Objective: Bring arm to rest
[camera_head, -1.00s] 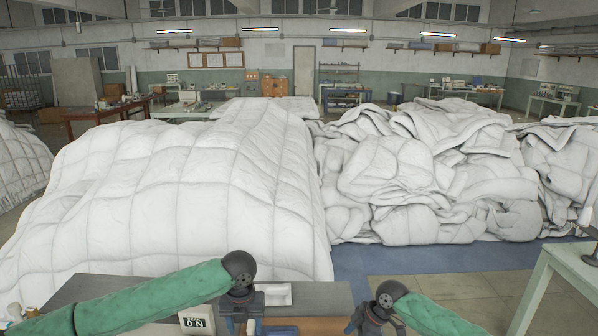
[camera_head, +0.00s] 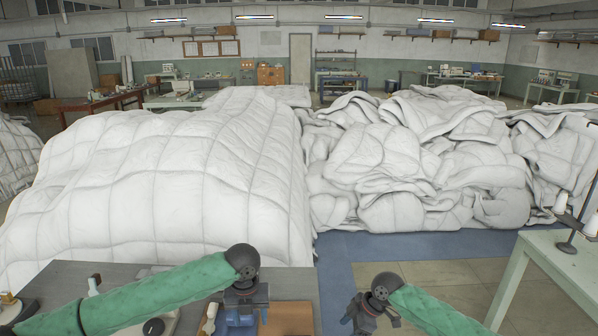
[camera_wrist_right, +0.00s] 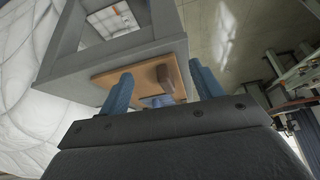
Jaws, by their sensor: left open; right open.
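My left arm comes in from the left in a green sleeve, and its gripper (camera_head: 238,322) hangs over the near desk with its fingers pointing down. The left gripper is open, and no held object shows. My right arm comes in from the right in a green sleeve. Its gripper (camera_head: 362,318) is over the floor, just right of the desk. In the right wrist view the right gripper (camera_wrist_right: 162,88) has its two blue fingers wide apart with nothing gripped. A wooden panel with a brown block on it shows beyond the fingers.
A grey desk (camera_head: 292,284) stands close in front, under my left arm. A large white duvet heap (camera_head: 170,185) lies behind it, with a crumpled duvet heap (camera_head: 420,170) to its right. A pale green table (camera_head: 535,262) stands at the right. Tiled floor (camera_head: 430,285) is clear between.

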